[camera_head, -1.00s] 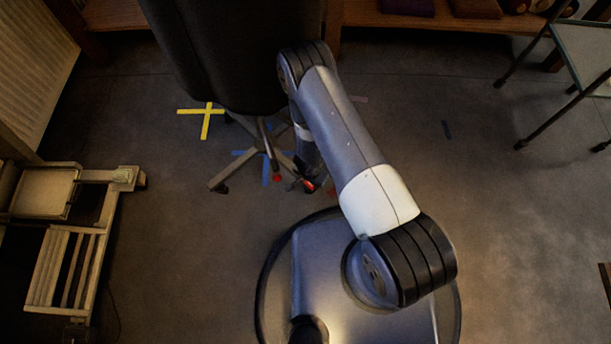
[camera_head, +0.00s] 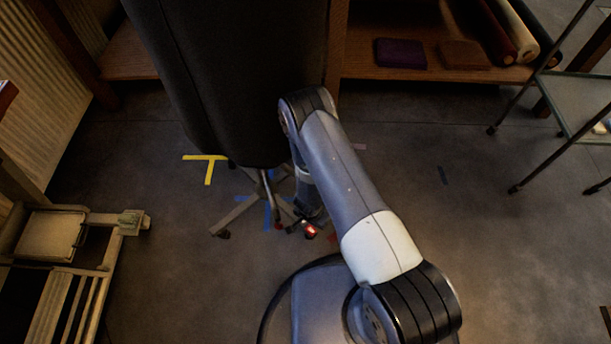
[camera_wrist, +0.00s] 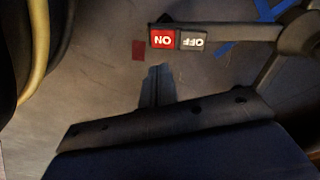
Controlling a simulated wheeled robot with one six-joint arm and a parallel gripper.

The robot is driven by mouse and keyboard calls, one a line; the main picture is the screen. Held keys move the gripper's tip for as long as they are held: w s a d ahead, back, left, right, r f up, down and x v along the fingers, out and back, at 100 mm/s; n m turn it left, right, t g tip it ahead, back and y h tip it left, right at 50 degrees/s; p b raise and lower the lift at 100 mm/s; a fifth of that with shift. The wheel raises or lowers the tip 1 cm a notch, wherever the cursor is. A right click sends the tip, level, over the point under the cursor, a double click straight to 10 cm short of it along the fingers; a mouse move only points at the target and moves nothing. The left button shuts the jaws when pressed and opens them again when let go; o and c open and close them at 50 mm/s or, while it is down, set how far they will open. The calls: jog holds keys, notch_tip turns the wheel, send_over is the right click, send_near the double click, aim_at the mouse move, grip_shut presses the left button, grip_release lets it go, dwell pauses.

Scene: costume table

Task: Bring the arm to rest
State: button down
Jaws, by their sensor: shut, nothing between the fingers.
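My arm reaches from the lower right up to its elbow in the head view, then folds down beside a dark garment form. My gripper (camera_wrist: 157,86) shows in the wrist view with its two grey fingers together and nothing between them. It points at the bare floor, close to a dark bar with a red ON and grey OFF label (camera_wrist: 178,39). In the head view the gripper is small and dark beside the stand's legs, and its fingertips cannot be made out.
The dark form (camera_head: 240,80) stands on a legged base (camera_head: 240,212), very close to my forearm. A wooden shelf (camera_head: 390,14) holds folded cloth and rolls at the back. A glass-topped table (camera_head: 575,100) stands right, a wooden frame (camera_head: 100,245) left. Floor at right is mostly clear.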

aim_at(313, 230)
jog(key=shift+f+b, duration=2.9)
jog(key=shift+f, duration=0.65)
jog(key=shift+r, duration=0.1)
notch_tip(313, 230, up, 9)
jog(key=p, duration=0.8)
